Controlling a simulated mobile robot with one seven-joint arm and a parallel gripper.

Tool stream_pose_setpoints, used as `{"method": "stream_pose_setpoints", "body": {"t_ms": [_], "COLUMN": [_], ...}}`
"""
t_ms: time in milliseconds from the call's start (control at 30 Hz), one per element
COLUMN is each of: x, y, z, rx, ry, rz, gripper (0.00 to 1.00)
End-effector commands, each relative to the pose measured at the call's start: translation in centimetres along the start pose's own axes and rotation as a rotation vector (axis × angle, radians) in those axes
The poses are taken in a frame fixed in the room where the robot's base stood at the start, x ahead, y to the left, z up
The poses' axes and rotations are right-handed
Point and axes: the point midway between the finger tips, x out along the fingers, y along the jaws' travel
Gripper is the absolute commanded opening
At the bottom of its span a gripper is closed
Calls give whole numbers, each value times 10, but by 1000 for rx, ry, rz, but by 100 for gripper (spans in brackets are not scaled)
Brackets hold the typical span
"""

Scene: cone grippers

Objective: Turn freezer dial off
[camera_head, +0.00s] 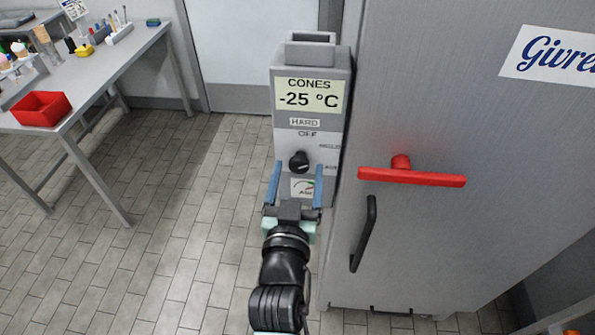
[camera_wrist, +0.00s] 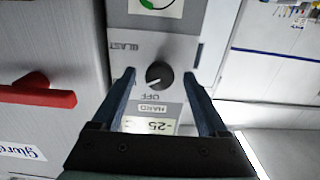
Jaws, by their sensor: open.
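The freezer dial (camera_head: 299,161) is a round black knob on the grey control box, below the printed word OFF. It also shows in the wrist view (camera_wrist: 159,74), where the panel appears upside down with OFF below the knob. I cannot tell surely which mark the dial points to. The control box (camera_head: 311,133) has a display reading CONES -25 °C and a HARD label. My gripper (camera_head: 298,172) is open, with its blue fingers in front of the panel. In the wrist view its fingers (camera_wrist: 159,76) lie on either side of the dial, apart from it, with nothing between them but the dial.
A tall grey freezer (camera_head: 450,120) stands right of the box, with a red handle bar (camera_head: 412,177) and a black handle (camera_head: 364,235) near my arm. A table (camera_head: 92,68) with a red tray (camera_head: 41,108) stands at the left. The tiled floor between is clear.

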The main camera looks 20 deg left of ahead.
Motion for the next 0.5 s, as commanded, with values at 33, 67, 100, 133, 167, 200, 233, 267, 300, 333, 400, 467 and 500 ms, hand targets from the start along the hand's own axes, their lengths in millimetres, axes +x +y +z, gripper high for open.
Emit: {"method": "stream_pose_setpoints", "body": {"t_ms": [33, 67, 100, 133, 167, 200, 233, 267, 300, 333, 400, 467, 500], "x": [0, 0, 0, 0, 0, 0, 0, 0, 0, 0, 0, 0, 0], "y": [0, 0, 0, 0, 0, 0, 0, 0, 0, 0, 0, 0, 0], "z": [0, 0, 0, 0, 0, 0, 0, 0, 0, 0, 0, 0, 0], "rx": [0, 0, 0, 0, 0, 0, 0, 0, 0, 0, 0, 0, 0], "ry": [0, 0, 0, 0, 0, 0, 1, 1, 1, 1, 1, 1, 1], "rz": [0, 0, 0, 0, 0, 0, 0, 0, 0, 0, 0, 0, 0], "gripper": [76, 76, 76, 76, 71, 64, 58, 53, 46, 40, 28, 17, 10]}}
